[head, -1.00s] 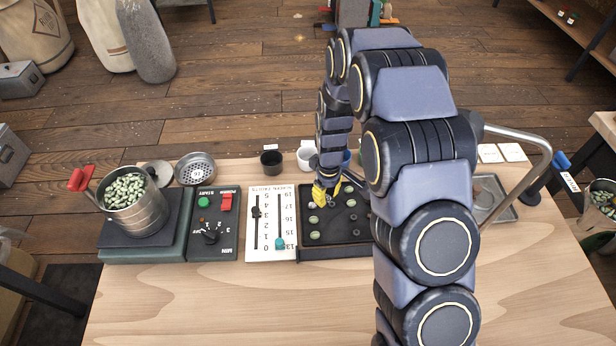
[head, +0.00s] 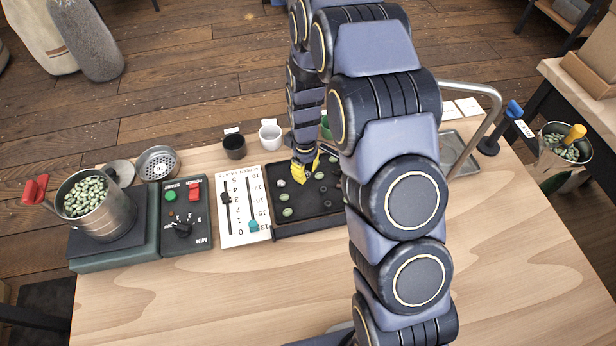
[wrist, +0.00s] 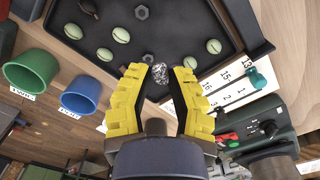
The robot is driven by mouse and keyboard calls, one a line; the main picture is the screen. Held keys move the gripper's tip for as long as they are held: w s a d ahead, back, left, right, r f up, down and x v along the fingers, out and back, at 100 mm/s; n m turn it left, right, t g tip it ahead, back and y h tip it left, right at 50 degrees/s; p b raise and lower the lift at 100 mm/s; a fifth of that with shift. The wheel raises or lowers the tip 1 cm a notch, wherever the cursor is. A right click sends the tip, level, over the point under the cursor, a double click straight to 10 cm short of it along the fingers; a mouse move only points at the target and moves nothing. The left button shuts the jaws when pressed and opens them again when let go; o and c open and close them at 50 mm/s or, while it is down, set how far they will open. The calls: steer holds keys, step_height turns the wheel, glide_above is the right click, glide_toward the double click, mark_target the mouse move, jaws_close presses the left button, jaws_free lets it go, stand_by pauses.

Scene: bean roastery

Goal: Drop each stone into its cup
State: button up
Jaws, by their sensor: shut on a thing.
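My gripper (wrist: 161,73) has yellow fingers and is shut on a speckled grey stone (wrist: 159,74) between its fingertips in the wrist view. In the head view my gripper (head: 304,176) is low over the far part of the black tray (head: 300,231). Green beans, grey hex nuts (wrist: 141,12) and dark pieces lie in the tray. A black cup (head: 234,148), a white cup (head: 270,137) and a green cup (head: 326,130) stand beyond the tray. The wrist view shows the green cup (wrist: 30,76) and a blue cup (wrist: 81,96). My arm hides part of the tray.
A slider panel (head: 231,218) and a switch box (head: 184,240) adjoin the tray's left. A metal can of beans (head: 109,214) stands on a scale-like base farther left. A bent metal bar (head: 493,105) rises at the right. The near table (head: 260,290) is bare.

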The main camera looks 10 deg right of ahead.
step_height(320, 180, up, 3)
glide_above(280, 134)
steer(key=shift+w+a+f, duration=0.1)
steer(key=shift+w+f, duration=0.1)
steer(key=shift+f, duration=0.7)
steer(key=shift+w+a+f, duration=0.1)
steer(key=shift+w+f, duration=0.05)
steer(key=shift+f, duration=0.7)
steer(key=shift+w+a+f, duration=0.1)
steer(key=shift+w+f, duration=0.1)
steer(key=shift+f, duration=0.7)
steer(key=o, duration=0.8)
steer(key=shift+c, duration=0.2)
steer(key=shift+r, duration=0.1)
step_height(280, 134, up, 12)
